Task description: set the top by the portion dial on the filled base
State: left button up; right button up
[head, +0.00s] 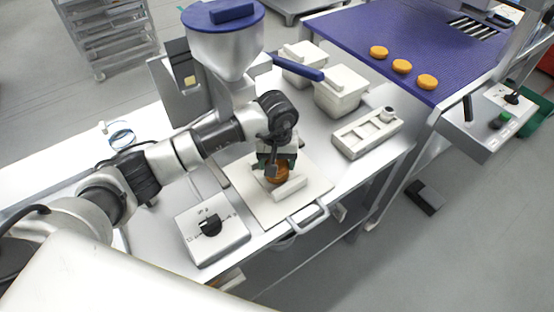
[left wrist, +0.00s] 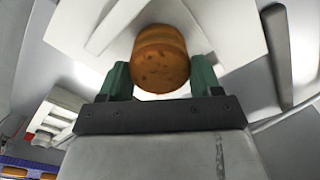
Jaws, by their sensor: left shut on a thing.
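My left gripper (head: 276,158) points down over the pale board (head: 247,203) on the bench. It is shut on a brown round (head: 279,176). In the left wrist view the round (left wrist: 160,62) sits between the two green fingers, with a darker speckled face towards the camera and a seam around its side. I cannot tell whether it is one piece or a top resting on a filled base, nor whether it touches the board. The portion dial (head: 210,225), a black knob on a white box, is at the front left. My right gripper is not in view.
A white bar (head: 290,189) lies on the board beside the round. A hopper (head: 226,50) with a blue lid stands behind. White tubs (head: 341,91) and a slotted white tray (head: 367,132) are to the right. Several orange rounds (head: 402,66) lie on the blue belt (head: 355,30).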

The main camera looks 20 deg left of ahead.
pick_arm(q)
jog(key=shift+f, duration=0.15)
jog(key=o, duration=0.9)
jog(key=shift+c, duration=0.2)
jog(key=shift+r+p, duration=1.4)
jog(key=shift+r, duration=2.15)
jog(key=shift+s+f, duration=0.1)
